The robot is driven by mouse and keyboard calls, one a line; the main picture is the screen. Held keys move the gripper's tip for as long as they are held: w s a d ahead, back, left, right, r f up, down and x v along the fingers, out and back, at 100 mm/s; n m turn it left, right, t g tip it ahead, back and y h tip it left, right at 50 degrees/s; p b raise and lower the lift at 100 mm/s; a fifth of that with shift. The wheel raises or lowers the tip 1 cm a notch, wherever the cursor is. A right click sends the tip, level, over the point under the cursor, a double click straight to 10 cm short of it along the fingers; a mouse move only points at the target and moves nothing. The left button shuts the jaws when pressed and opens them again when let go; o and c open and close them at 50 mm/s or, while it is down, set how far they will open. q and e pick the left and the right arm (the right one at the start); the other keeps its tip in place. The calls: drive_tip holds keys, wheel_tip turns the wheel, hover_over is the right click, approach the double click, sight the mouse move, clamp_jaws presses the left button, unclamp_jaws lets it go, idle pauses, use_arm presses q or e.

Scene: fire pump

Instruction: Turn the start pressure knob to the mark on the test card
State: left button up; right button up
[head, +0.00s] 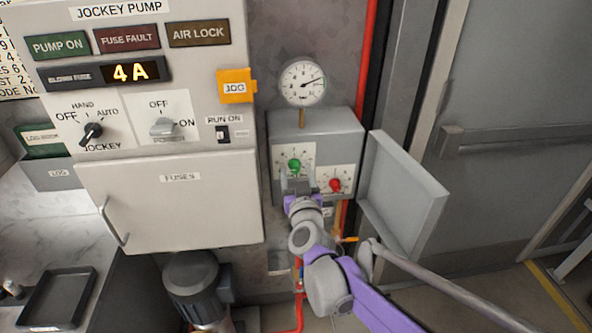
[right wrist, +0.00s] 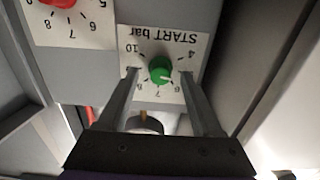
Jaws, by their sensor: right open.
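The green start pressure knob (head: 295,165) sits on a white dial plate on the front of the grey control box (head: 345,138). In the right wrist view the knob (right wrist: 159,68) shows upside down under "START bar". Its pale pointer mark seems to point to the picture's lower right, near the 6; the exact reading is too small to tell. My right gripper (head: 296,182) is in front of the knob. In the wrist view its two fingers (right wrist: 158,76) stand apart, one on each side of the knob, with gaps visible. I cannot identify a test card. My left gripper is out of view.
A red knob (head: 335,185) sits close by at lower right. The box's grey door (head: 402,192) hangs open at right. A pressure gauge (head: 302,83) is above the box. The jockey pump panel (head: 168,200) stands at left, with a yellow JOG tag (head: 235,86).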

drive_tip(key=shift+w, duration=0.25)
clamp_jaws()
